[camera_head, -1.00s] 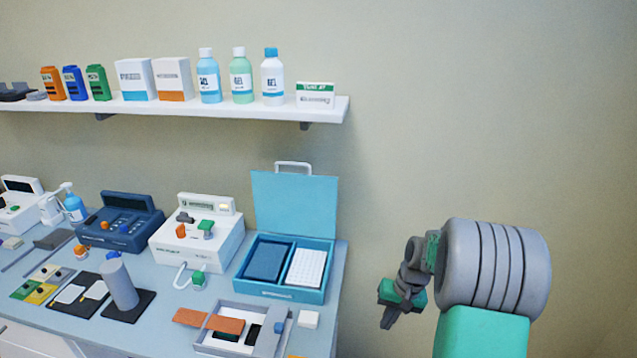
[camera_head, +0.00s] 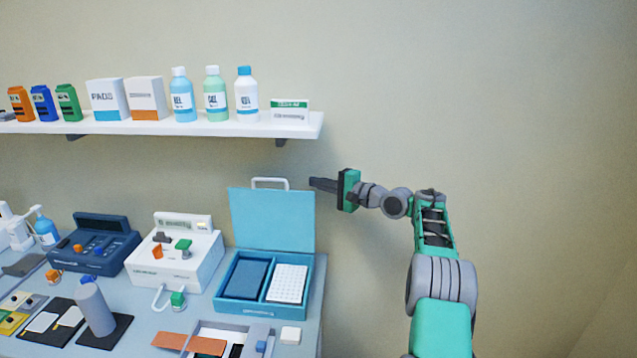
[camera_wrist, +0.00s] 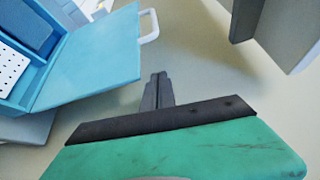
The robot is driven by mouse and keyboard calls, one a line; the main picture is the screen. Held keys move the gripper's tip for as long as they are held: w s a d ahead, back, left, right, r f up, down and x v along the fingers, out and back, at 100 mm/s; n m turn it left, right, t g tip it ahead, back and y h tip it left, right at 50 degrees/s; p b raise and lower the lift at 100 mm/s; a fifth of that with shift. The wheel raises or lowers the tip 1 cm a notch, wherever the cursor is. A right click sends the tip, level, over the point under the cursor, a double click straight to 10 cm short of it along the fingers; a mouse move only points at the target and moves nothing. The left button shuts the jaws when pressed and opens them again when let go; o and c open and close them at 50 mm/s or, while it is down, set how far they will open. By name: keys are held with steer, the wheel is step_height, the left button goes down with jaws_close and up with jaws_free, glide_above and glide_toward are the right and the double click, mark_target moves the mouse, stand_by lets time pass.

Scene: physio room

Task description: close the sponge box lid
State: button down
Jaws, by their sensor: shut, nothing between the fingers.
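The sponge box (camera_head: 265,309) is a blue box on the right end of the counter, with a dark blue sponge (camera_head: 245,278) and a white dotted pad (camera_head: 287,283) in its two compartments. Its light blue lid (camera_head: 272,219) stands open and upright at the back, with a white handle (camera_head: 270,180) on its top edge. In the wrist view the lid (camera_wrist: 95,55) is at the upper left. My gripper (camera_head: 312,183) is shut and empty, just right of the handle in the head view. Its shut fingers show in the wrist view (camera_wrist: 158,78), apart from the lid.
A white shelf (camera_head: 200,127) with bottles and boxes runs above the counter; its end shows at the wrist view's upper right (camera_wrist: 280,30). A white device (camera_head: 170,258) stands left of the box, and a grey tray (camera_head: 258,335) in front.

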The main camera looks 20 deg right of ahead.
steer(key=p+x, duration=0.2)
steer(key=x, duration=0.4)
steer(key=shift+w+a, duration=0.15)
steer(key=shift+a, duration=0.1)
steer(key=s, duration=0.1)
steer(key=s+a, duration=0.1)
steer(key=s+a+p, duration=0.1)
steer(key=shift+s+r, duration=0.15)
steer(key=shift+r, duration=0.1)
steer(key=shift+s+f+b, duration=0.1)
steer(key=shift+f+b, duration=0.05)
steer(key=shift+b, duration=0.2)
